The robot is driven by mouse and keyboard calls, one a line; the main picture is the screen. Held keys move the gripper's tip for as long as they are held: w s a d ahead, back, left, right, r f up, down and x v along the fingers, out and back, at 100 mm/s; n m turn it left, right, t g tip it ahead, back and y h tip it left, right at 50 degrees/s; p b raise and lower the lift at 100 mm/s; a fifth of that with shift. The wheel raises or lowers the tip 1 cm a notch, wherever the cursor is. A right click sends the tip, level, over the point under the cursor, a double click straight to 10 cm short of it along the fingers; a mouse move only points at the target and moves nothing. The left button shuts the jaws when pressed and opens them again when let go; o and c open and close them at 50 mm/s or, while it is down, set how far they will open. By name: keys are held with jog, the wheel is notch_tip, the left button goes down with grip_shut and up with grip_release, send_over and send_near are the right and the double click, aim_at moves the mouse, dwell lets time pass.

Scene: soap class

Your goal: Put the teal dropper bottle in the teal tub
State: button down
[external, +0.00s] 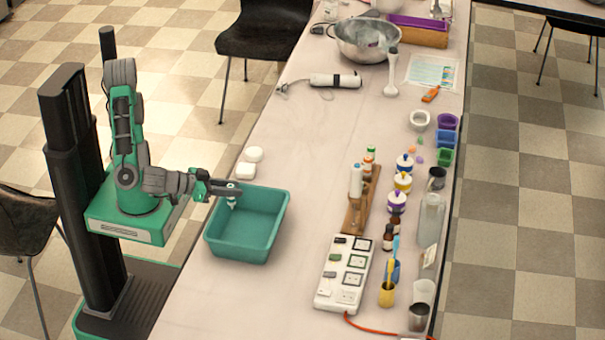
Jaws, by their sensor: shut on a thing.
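The teal tub (238,251) stands on the near left part of the table, open at the top and empty as far as I can see. My gripper (232,190) reaches over the tub's far left part from the left. It is shut on a small bottle, the dropper bottle (232,202), which hangs below the fingers over the tub's opening. The bottle looks pale, with its narrow end down. Its teal colour is hard to make out at this size, and the fingers hide its upper part. It appears clear of the tub's floor.
Two white soap-like pieces (250,162) lie just behind the tub. The table between tub and rack is clear.

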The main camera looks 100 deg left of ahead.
jog(key=shift+w+d+f+b, duration=0.1)
jog(key=shift+w+f+b, duration=0.15)
jog(key=shift+w+f, duration=0.9)
jog(key=shift+w+d+f+b, duration=0.1)
jog(key=shift+w+f+b, duration=0.25)
jog(key=shift+f, duration=1.45)
jog(key=shift+w+f+b, duration=0.2)
jog(key=shift+w+f, duration=0.6)
jog(key=shift+f, duration=0.7)
jog(key=c, duration=1.2)
grip_release()
jog(key=shift+o, duration=0.2)
jog(key=shift+r, duration=0.2)
jog(key=p+v, duration=0.1)
jog(key=v, duration=1.1)
